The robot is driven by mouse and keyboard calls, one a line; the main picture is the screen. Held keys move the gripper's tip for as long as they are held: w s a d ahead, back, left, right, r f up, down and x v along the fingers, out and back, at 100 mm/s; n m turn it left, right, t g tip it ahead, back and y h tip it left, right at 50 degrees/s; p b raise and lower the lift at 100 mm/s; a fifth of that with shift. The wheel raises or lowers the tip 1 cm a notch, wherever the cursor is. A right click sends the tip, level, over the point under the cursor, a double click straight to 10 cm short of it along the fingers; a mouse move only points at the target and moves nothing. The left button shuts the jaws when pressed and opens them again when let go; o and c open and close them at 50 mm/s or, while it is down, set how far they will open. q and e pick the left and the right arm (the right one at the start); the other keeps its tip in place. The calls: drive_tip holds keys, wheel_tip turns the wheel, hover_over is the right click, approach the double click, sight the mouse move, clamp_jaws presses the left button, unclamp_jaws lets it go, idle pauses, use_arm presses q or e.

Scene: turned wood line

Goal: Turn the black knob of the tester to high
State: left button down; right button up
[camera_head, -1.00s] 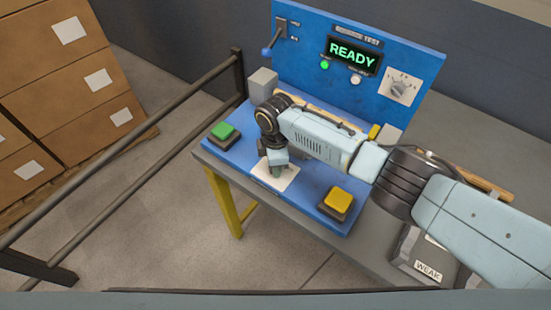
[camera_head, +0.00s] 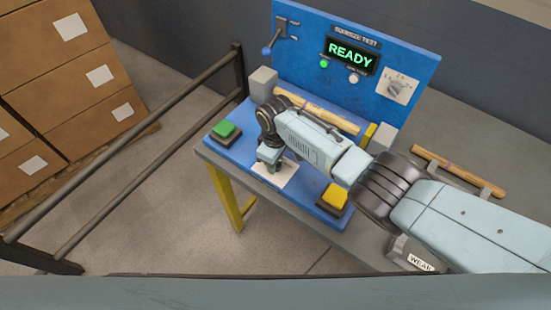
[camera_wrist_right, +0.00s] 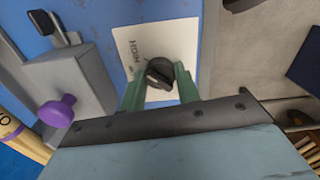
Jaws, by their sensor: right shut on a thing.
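The black knob (camera_wrist_right: 161,72) sits on a white plate (camera_wrist_right: 132,42) in the right wrist view, and the word HIGH is printed on the plate to its left. My right gripper (camera_wrist_right: 159,84) has its two green fingers on either side of the knob, shut on it. I cannot tell clearly where the knob points. In the head view my right gripper (camera_head: 271,166) reaches down to the white plate on the blue tester base (camera_head: 306,192), and the knob is hidden beneath it. The tester's upright panel (camera_head: 300,45) has a display reading READY. My left gripper is not in view.
A green button (camera_head: 224,129) and a yellow button (camera_head: 335,196) flank the plate. A wooden bar (camera_head: 335,115) lies behind my arm, another (camera_head: 460,171) at right. A dial (camera_head: 395,88) and lever (camera_head: 273,42) are on the panel. A rail (camera_head: 150,130) stands left.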

drive_tip(key=shift+r, duration=0.1)
idle(0.3)
drive_tip(key=o, duration=1)
drive_tip(key=shift+r+p, duration=1.35)
drive_tip(key=shift+r, duration=5.3)
